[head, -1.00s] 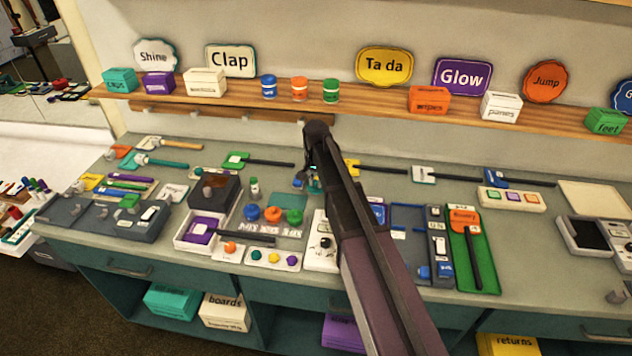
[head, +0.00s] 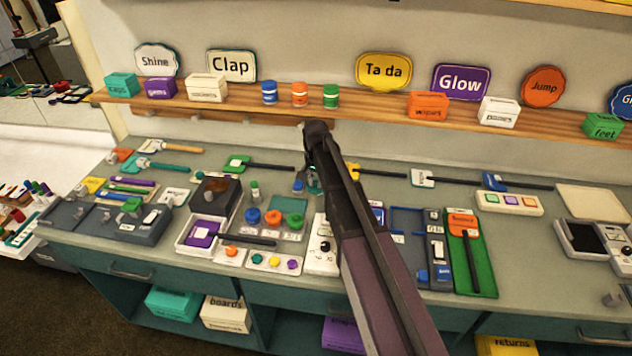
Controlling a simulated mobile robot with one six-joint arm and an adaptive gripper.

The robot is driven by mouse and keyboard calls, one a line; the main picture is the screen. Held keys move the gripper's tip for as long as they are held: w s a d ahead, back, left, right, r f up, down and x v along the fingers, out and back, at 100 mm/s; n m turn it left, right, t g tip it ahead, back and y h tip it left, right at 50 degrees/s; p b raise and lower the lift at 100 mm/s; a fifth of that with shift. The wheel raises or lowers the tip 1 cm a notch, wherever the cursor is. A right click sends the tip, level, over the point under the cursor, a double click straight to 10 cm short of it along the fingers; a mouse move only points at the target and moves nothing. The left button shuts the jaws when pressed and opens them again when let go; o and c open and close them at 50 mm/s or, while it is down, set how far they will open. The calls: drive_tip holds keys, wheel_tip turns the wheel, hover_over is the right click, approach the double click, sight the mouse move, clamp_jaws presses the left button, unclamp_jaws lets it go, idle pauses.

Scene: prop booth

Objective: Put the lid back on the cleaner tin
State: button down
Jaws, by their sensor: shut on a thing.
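My arm (head: 365,230) rises across the middle of the head view, its dark end above the back of the counter. My gripper is not clearly seen; it seems hidden behind the arm. Small blue and teal parts (head: 313,180) show just left of the arm, too small to tell what they are. I cannot tell which thing is the cleaner tin or its lid. A blue tin (head: 270,92), an orange tin (head: 300,94) and a green tin (head: 331,96) stand upright on the wall shelf. A small green and white container (head: 255,191) stands on the counter.
The grey counter (head: 540,265) is crowded with trays and long-handled tools. A dark open box (head: 217,192) stands left of the arm. A green tray (head: 484,262) lies to the right. The wooden shelf (head: 380,115) with boxes runs along the wall behind.

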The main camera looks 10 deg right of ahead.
drive_tip(key=w+d, duration=0.2)
drive_tip(key=d, duration=0.6)
drive_tip(key=shift+w+d+r, duration=0.15)
drive_tip(key=shift+w, duration=0.1)
drive_tip(key=shift+f, duration=0.2)
drive_tip(key=shift+f+b, duration=3)
drive_tip(key=shift+b, duration=0.05)
drive_tip(key=shift+f, duration=0.2)
idle(0.3)
drive_tip(key=c, duration=0.5)
unclamp_jaws()
